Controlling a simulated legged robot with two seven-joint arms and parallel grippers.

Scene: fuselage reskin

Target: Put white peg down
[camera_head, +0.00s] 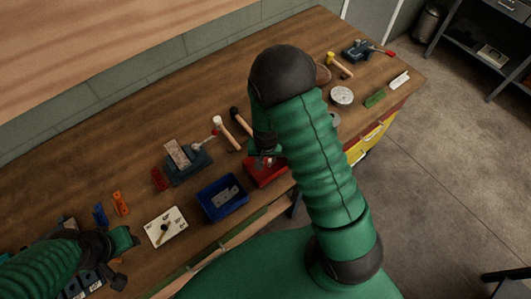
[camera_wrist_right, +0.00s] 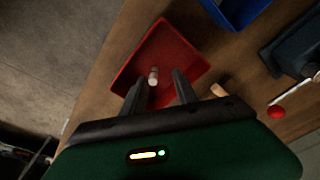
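The white peg (camera_wrist_right: 153,76) shows in the right wrist view as a small pale cylinder over the floor of the red tray (camera_wrist_right: 181,48). Whether it rests on the tray floor or is just above it is hard to tell. My right gripper (camera_wrist_right: 158,80) is open above the tray, its fingers apart on either side of the peg with gaps visible. In the head view my right gripper (camera_head: 263,157) is over the red tray (camera_head: 268,175), and the peg cannot be made out. My left gripper (camera_head: 122,246) is at the lower left; its fingers are unclear.
A blue bin (camera_head: 211,213) with grey pieces stands left of the red tray. A white plate (camera_head: 156,238) lies farther left. A vise (camera_head: 188,165) and hammers (camera_head: 224,130) lie behind. My right arm covers part of the bench.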

